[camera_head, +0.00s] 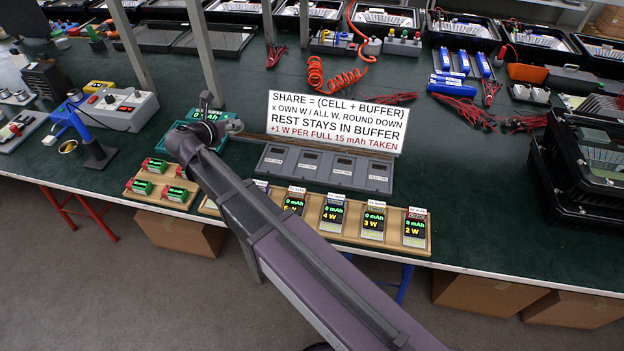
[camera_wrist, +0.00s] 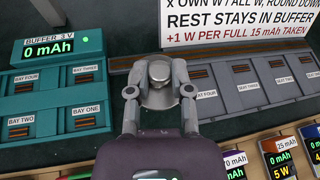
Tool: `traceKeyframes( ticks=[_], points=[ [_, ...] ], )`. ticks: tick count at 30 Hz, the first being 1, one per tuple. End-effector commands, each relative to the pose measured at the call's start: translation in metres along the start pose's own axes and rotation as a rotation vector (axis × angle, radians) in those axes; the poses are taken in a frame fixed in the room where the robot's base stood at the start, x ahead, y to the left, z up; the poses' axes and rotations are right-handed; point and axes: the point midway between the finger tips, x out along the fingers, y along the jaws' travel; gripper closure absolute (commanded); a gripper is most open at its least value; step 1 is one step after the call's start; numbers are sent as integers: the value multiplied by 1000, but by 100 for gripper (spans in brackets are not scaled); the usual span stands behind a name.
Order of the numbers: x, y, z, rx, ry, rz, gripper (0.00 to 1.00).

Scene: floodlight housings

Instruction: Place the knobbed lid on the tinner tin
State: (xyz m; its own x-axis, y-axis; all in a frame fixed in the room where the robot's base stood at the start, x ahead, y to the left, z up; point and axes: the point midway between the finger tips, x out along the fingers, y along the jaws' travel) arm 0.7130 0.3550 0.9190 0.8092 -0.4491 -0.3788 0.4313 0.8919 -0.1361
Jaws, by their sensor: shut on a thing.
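My gripper (camera_wrist: 159,90) is shut on the knob of the knobbed lid (camera_wrist: 160,98), a grey metal disc, in the wrist view. The lid hangs between the teal buffer dock and the grey seat dock; its height above the table is hard to tell. In the head view the lid (camera_head: 235,126) shows as a small grey shape beside my gripper (camera_head: 222,120). A small round tin (camera_head: 68,147), which looks like the tinner tin, stands at the left by the soldering stand, with its top open and dark yellowish inside. It is well left of my gripper and outside the wrist view.
The teal buffer dock (camera_wrist: 22,105) and grey seat dock (camera_head: 330,168) flank my gripper. A soldering stand (camera_head: 97,153), a grey station (camera_head: 120,112) and a wooden tray of green cells (camera_head: 160,183) lie towards the left. A sign (camera_head: 338,122) stands behind the seat dock.

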Motion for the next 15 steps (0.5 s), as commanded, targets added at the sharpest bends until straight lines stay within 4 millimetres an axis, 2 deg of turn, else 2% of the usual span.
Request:
traceKeyframes(
  ticks=[1, 6, 15],
  points=[
    [6, 15, -10, 0, -1, 3, 100],
    [10, 38, -21, 1, -2, 11, 100],
    [11, 47, -24, 1, -2, 14, 100]
  ],
)
